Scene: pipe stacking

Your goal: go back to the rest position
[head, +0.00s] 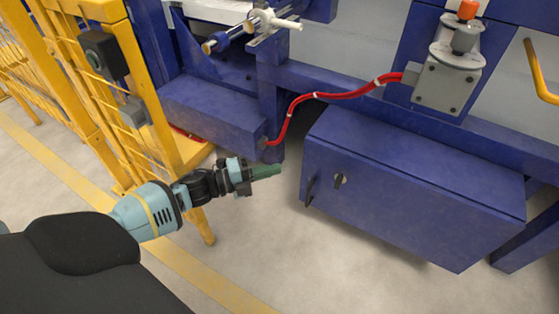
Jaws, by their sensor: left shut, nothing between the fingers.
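My left gripper (266,171) reaches in from the left side of the head view, over the floor in front of the blue machine. Its dark green fingers are shut with nothing between them, pointing right. The fingertips are apart from the blue cabinet (410,180) and seem close to the red cable's lower end in the picture. A pipe-like part with a brass-coloured end (222,41) and a white fitting (275,19) sits on the machine at the top. My right gripper is out of view.
A yellow fence (85,90) stands at the left near my left arm. A red cable (335,94) runs from a grey box (446,87) to a blue beam (215,118). Grey floor (235,255) with a yellow line is clear below the gripper.

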